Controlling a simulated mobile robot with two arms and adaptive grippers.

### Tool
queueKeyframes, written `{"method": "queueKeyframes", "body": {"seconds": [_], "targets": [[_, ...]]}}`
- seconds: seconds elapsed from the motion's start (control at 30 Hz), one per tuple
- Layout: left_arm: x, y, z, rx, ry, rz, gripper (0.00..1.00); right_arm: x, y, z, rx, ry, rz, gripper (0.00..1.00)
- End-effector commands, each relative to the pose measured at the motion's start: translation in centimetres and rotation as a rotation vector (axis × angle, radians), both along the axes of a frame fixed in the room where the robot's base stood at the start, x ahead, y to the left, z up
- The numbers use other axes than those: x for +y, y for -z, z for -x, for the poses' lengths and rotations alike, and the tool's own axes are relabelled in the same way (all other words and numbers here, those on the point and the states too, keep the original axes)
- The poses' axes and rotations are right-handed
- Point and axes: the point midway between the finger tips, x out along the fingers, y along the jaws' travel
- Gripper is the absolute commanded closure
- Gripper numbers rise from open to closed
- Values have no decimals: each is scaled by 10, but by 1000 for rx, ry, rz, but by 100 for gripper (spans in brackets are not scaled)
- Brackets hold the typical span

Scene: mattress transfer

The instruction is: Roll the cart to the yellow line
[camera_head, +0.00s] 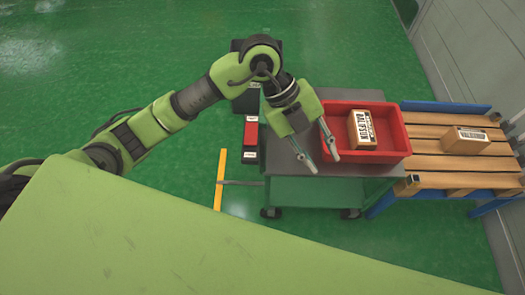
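The cart (282,160) has a grey top, a green lower part and dark wheels, and stands right of the middle. A red tray (397,133) sits on its top and holds a brown labelled box (362,130). The yellow line (220,180) is a short stripe on the floor, left of the cart and apart from it. My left gripper (321,163) is over the cart top at the tray's left edge. Its two fingers are spread, one over the grey top and one over the tray's edge. I cannot tell whether they touch anything. My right gripper is not in view.
A wooden pallet (432,160) on a blue frame stands close at the cart's right, with another brown box (465,140) on it. Black and red blocks (250,132) stand at the cart's left. The green floor left of the yellow line looks clear.

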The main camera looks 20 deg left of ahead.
Motion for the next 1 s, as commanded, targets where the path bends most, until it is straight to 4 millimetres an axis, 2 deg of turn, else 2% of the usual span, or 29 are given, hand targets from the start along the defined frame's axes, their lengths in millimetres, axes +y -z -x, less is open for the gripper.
{"method": "queueKeyframes", "body": {"seconds": [0.03,0.1,0.2,0.3,0.43,0.57,1.0], "targets": [[29,9,-14,-10,-41,-139,71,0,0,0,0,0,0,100],[70,18,-29,-16,-111,-317,71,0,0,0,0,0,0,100],[114,19,-43,-23,-203,-498,71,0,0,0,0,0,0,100],[139,16,-50,-28,-262,-599,71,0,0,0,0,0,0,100],[149,21,-51,-27,-287,-638,71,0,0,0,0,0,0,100],[148,38,-50,-22,-284,-637,71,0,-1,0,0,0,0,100],[149,126,-49,-24,-281,-635,71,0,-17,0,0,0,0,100]]}}
